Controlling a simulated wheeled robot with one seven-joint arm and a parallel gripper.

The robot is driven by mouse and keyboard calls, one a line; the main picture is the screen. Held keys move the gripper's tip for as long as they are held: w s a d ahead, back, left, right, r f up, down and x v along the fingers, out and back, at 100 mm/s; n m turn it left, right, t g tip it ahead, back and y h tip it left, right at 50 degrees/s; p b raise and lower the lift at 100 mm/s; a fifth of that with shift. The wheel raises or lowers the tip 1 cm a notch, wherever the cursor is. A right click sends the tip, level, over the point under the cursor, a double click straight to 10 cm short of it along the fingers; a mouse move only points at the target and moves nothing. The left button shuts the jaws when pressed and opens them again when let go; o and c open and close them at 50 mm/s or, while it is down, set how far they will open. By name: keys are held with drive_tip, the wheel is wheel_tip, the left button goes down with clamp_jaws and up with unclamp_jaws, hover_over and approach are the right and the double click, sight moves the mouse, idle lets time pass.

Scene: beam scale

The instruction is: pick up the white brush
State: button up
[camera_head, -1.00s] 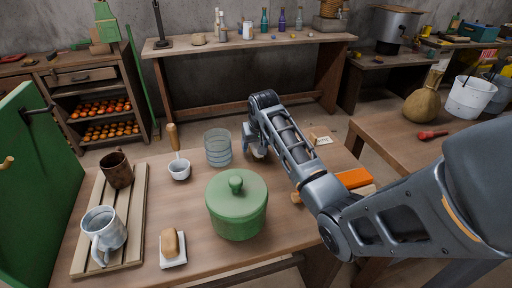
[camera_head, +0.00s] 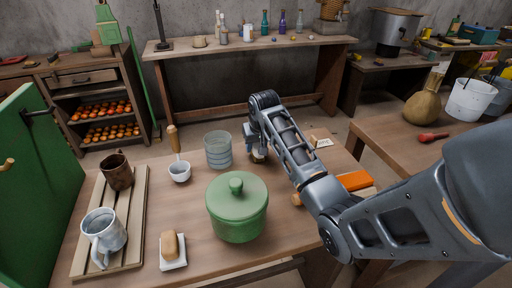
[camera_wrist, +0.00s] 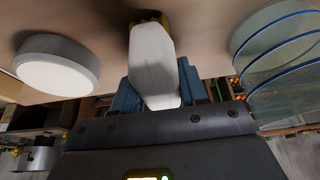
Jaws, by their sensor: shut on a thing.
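My gripper (camera_head: 257,142) is low over the far part of the front table, to the right of the ribbed glass jar (camera_head: 218,150). In the wrist view, the white brush (camera_wrist: 153,58) stands between the blue fingers of my gripper (camera_wrist: 156,88), which are shut on it. Its yellowish end (camera_wrist: 148,18) meets or nearly meets the tabletop; I cannot tell whether they touch. In the head view only a small pale part of the brush (camera_head: 259,158) shows below the fingers. The glass jar is close on the right in the wrist view (camera_wrist: 280,60).
A white round object (camera_wrist: 57,66) is near on the left in the wrist view. A green lidded pot (camera_head: 237,207) stands nearer the front. An orange block (camera_head: 354,181) lies right of my arm.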

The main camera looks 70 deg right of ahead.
drive_tip(key=shift+r, duration=0.45)
wheel_tip(320, 180, up, 3)
drive_tip(key=shift+d+b, duration=0.1)
drive_tip(key=shift+b, duration=0.35)
drive_tip(key=s+d+r+b, duration=0.2)
drive_tip(key=s+d+r, duration=0.2)
drive_tip(key=d, duration=0.6)
wheel_tip(320, 180, up, 3)
drive_tip(key=shift+d+f, duration=0.2)
drive_tip(key=shift+d, duration=0.15)
drive_tip(key=o, duration=0.5)
drive_tip(key=shift+c, duration=1.5)
